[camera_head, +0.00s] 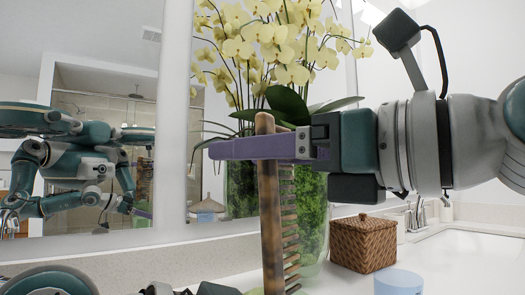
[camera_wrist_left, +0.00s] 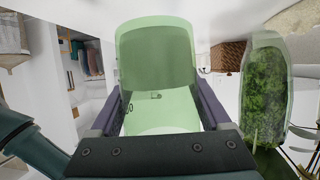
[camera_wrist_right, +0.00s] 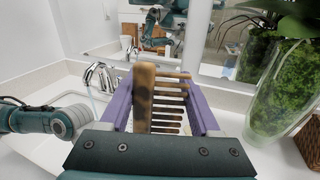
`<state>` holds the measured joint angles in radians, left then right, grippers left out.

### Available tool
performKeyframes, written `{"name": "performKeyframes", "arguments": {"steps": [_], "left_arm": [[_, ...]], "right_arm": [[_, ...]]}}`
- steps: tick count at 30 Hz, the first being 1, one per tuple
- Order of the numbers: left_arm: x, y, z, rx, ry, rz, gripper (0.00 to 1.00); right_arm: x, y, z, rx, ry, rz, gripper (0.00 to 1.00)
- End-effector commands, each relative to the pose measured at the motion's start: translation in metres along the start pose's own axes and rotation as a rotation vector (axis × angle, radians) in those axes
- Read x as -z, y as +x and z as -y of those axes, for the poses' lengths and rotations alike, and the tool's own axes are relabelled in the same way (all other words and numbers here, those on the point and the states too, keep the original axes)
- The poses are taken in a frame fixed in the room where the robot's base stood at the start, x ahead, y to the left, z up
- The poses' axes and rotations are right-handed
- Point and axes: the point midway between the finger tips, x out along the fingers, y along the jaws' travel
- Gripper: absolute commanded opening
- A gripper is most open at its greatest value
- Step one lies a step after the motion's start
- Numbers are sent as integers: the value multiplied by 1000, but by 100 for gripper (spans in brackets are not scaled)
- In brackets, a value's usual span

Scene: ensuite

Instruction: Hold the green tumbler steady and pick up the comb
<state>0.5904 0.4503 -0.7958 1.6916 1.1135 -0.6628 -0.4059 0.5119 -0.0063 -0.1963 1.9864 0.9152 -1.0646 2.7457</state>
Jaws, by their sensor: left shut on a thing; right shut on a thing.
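The brown wooden comb (camera_head: 270,215) hangs upright, teeth to the right, from my right gripper (camera_head: 258,148). That gripper is shut on its upper part. The comb (camera_wrist_right: 145,95) also shows between the purple fingers in the right wrist view. In the head view its lower end is near the bottom edge, so where it ends is unclear. The translucent green tumbler (camera_wrist_left: 158,55) stands between the fingers of my left gripper (camera_wrist_left: 160,108), which is shut on it. I see no comb inside the tumbler in the left wrist view.
A glass vase (camera_head: 313,215) of green filling with yellow orchids (camera_head: 285,45) stands close behind the comb. A woven box (camera_head: 364,244) and a light blue cup (camera_head: 398,282) are to the right, near the sink (camera_head: 470,255). A mirror (camera_head: 100,75) stands behind.

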Motion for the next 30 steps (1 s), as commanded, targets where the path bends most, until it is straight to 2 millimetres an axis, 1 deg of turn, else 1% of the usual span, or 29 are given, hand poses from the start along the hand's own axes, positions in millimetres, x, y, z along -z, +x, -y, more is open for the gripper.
{"name": "performKeyframes", "arguments": {"steps": [1,2,6,7,14,17,20,27,30], "left_arm": [[0,0,0,0,0,-2,14],[0,0,0,0,0,-2,83],[0,0,0,0,0,-1,99],[0,0,0,0,0,-1,100],[0,-1,0,0,0,-1,100],[0,-7,1,2,0,0,100],[-1,-22,1,3,3,1,100],[-1,-75,0,2,3,4,100],[-1,-93,1,3,2,3,100]], "right_arm": [[0,0,0,0,0,0,0],[0,0,0,0,0,0,0],[0,0,0,0,0,0,0],[0,0,0,0,0,0,0],[0,0,0,0,0,0,0],[0,0,0,0,0,0,0],[0,0,0,0,0,0,0],[0,0,0,0,0,0,0],[0,0,0,0,0,0,0]]}}
